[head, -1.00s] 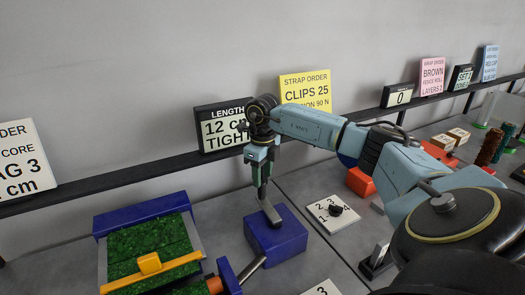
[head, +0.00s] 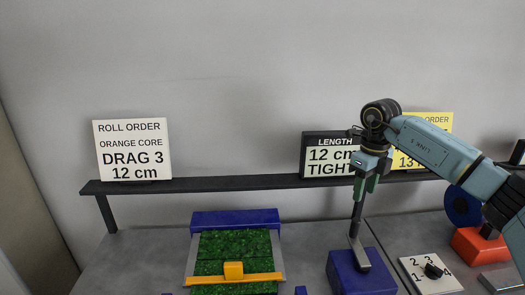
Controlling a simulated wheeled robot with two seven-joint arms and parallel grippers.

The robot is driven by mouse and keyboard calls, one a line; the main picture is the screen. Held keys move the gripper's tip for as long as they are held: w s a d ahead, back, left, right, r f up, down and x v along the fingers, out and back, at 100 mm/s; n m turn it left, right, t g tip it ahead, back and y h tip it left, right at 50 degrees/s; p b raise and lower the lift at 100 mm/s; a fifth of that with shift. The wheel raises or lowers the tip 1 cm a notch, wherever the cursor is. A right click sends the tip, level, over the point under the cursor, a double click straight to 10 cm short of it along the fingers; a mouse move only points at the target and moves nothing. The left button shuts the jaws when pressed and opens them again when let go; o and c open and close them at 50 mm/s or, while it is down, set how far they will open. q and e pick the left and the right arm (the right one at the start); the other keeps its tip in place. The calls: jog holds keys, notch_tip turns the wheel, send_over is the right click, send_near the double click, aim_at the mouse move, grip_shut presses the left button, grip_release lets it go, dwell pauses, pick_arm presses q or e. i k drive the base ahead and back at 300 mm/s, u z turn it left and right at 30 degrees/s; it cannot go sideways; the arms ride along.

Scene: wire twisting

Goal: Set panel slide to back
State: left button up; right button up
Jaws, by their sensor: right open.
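A green textured panel (head: 236,245) lies on the bench between grey side rails, with a blue block (head: 235,219) at its back. An orange crossbar (head: 210,281) with a raised orange block (head: 233,270) spans it, well forward of the blue block. The panel's front is cut off by the frame. My right gripper (head: 356,226) points down above a blue box (head: 345,280) to the right, fingers at the top of a grey upright bar (head: 360,258) on that box. Whether they touch the bar is unclear. My left gripper is out of view.
A white dial plate (head: 420,280) with a black knob sits right of the blue box. An orange block (head: 475,248) and a blue reel are farther right. A dark shelf (head: 230,183) with sign cards runs along the wall. Bench left of the panel is bare.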

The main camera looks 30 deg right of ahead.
aim_at(233, 271)
jog(key=k, duration=2)
